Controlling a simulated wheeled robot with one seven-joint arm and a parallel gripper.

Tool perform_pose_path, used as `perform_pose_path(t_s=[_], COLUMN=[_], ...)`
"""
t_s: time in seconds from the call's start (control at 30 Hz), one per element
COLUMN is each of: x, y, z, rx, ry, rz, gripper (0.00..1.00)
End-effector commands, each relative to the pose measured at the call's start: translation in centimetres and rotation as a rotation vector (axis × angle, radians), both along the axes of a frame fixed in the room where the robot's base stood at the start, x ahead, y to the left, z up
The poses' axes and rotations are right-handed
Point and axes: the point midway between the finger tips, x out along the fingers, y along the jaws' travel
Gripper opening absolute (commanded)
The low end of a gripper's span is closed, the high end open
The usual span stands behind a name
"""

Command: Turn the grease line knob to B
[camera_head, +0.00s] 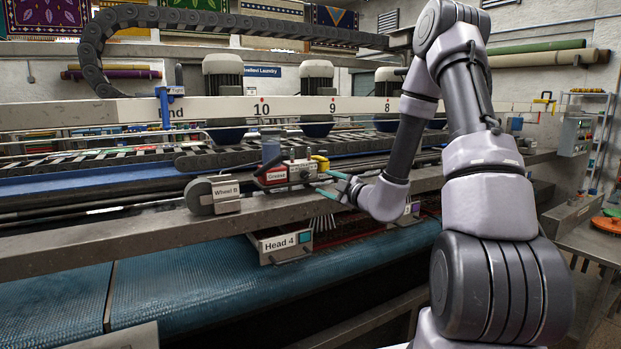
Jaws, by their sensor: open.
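The grease unit (292,174) is a small grey block with a red plate lettered "Grease" (277,176), mounted on the long grey rail. A yellow part (320,163) stands at its right end. I cannot make out which part is the knob, nor any A or B mark or pointer. My gripper (323,182) is at the right end of the grease unit, its two teal fingers apart and pointing left toward it. I cannot tell whether a finger touches the unit or whether anything stands between the fingers.
A grey "Wheel B" box (226,198) with a round wheel sits left of the grease unit. A "Head 4" box (285,245) hangs below the rail (120,228), above the blue belt (190,285). A blue-marked post (271,147) rises behind. My arm covers the right side.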

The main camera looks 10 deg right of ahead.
Motion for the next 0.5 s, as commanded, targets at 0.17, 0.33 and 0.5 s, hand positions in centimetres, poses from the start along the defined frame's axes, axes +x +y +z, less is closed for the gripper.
perform_pose_path(t_s=[0.17, 0.33, 0.5], x=[3.2, 5.9, 7.4], y=[1.7, 2.8, 3.6], z=[0.0, 0.1, 0.1], rx=[0.000, -0.001, -0.002], ry=[-0.003, -0.003, -0.002], rz=[0.004, 0.003, 0.003], gripper=[0.65, 0.65, 0.65])
